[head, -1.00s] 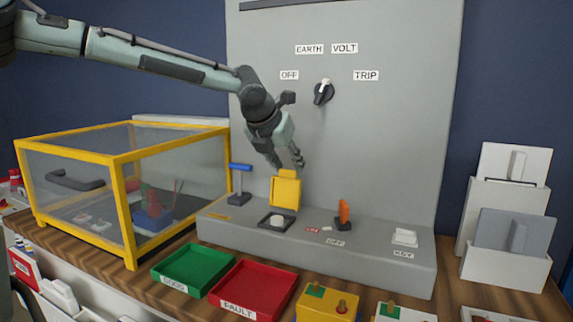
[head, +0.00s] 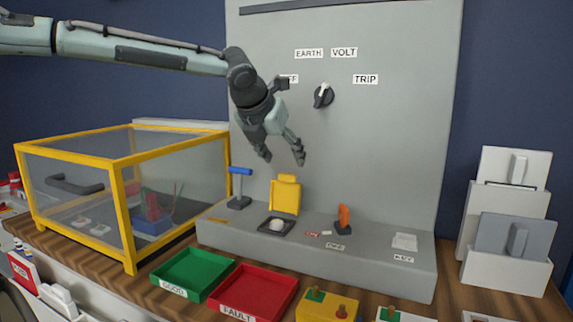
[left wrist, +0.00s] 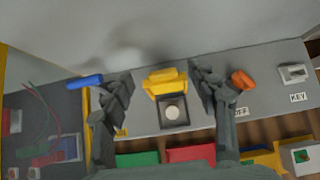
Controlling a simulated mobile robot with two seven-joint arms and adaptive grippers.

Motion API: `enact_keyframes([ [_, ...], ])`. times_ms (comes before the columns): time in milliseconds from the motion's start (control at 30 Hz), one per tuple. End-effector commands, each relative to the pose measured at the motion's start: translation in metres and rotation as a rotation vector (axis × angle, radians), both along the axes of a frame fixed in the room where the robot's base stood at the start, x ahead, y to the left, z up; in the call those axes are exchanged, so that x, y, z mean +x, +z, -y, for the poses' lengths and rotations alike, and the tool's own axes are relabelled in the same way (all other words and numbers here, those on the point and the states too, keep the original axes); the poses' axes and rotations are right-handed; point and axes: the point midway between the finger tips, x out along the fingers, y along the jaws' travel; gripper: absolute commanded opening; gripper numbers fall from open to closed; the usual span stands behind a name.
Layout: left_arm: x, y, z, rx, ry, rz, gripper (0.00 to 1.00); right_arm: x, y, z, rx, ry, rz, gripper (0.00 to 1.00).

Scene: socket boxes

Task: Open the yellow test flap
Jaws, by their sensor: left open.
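The yellow test flap (head: 285,196) stands raised behind a dark square frame with a round white button (head: 277,225) on the grey panel's ledge. The button is uncovered. The flap also shows in the left wrist view (left wrist: 166,82), with the button (left wrist: 173,112) in front of it. My left gripper (head: 281,160) is open and empty, above the flap and apart from it. In the left wrist view my left gripper's fingers (left wrist: 160,85) spread to either side of the flap. My right gripper is not in view.
A blue-topped lever (head: 240,184) stands left of the flap and an orange switch (head: 343,217) right of it. A yellow-framed clear box (head: 128,215) is at left. Green (head: 192,268) and red (head: 252,287) trays lie in front. A selector knob (head: 323,96) is on the upright panel.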

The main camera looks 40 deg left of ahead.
Motion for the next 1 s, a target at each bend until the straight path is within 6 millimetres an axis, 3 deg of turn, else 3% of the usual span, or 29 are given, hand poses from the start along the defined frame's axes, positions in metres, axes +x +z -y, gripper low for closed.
enact_keyframes([
  [200, -0.03, 0.036, 0.008, -0.001, -0.002, 0.006, 0.59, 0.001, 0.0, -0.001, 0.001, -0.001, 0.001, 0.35],
  [400, -0.046, 0.054, 0.011, 0.0, -0.001, 0.004, 0.59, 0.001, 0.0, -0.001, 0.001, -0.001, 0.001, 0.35],
  [1000, -0.05, 0.057, 0.012, 0.0, -0.001, 0.002, 0.59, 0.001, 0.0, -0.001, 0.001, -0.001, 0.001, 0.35],
])
